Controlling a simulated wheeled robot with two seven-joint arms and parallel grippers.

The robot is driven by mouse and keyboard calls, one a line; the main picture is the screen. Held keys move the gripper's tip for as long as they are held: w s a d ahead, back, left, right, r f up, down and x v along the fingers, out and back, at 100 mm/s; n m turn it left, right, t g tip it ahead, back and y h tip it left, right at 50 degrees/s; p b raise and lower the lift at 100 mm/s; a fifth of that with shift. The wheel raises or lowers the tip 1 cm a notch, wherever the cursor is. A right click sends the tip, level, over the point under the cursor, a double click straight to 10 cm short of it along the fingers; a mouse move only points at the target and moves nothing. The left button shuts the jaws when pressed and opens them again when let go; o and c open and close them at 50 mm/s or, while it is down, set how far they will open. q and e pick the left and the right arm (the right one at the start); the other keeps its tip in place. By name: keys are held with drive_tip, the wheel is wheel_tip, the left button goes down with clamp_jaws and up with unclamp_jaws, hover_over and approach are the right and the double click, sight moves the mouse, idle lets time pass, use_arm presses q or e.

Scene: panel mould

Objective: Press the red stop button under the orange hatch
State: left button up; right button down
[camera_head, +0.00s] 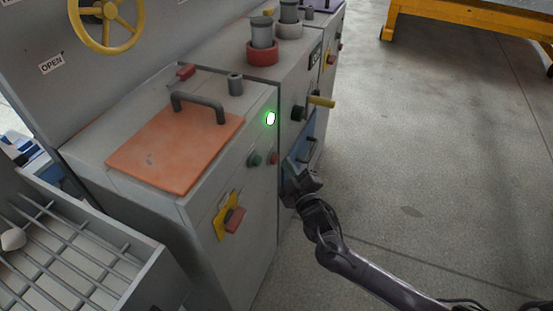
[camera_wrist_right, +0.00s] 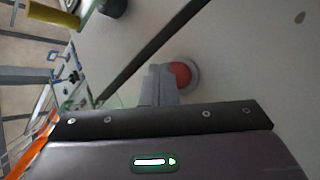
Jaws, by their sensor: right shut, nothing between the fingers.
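The orange hatch (camera_head: 175,147) lies flat and closed on top of a grey cabinet, with a dark handle across its far end. On the cabinet's front face below it, a small red button (camera_head: 273,158) sits next to a green one (camera_head: 254,160). In the right wrist view a round red button (camera_wrist_right: 183,75) in a pale collar shows just beyond my fingers, partly covered by them. My right gripper (camera_head: 292,170) is shut and empty, close to the cabinet front beside the red button. I cannot tell whether the fingertips touch it. My left gripper is out of view.
A red switch on a yellow plate (camera_head: 228,217) is lower on the front face. A lit green-ringed lamp (camera_head: 270,118) is above the buttons. A yellow-handled lever (camera_head: 320,101) sticks out nearby. A grey rack (camera_head: 75,265) stands at lower left.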

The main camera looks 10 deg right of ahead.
drive_tip(key=shift+a, duration=0.1)
idle(0.7)
drive_tip(key=shift+w+a, duration=0.25)
drive_tip(key=shift+w+a, duration=0.25)
drive_tip(key=shift+a, duration=0.15)
idle(1.1)
drive_tip(key=shift+d, duration=0.1)
drive_tip(key=shift+s+d+p, duration=0.3)
drive_tip(key=shift+s+d, duration=0.2)
drive_tip(key=shift+d, duration=0.05)
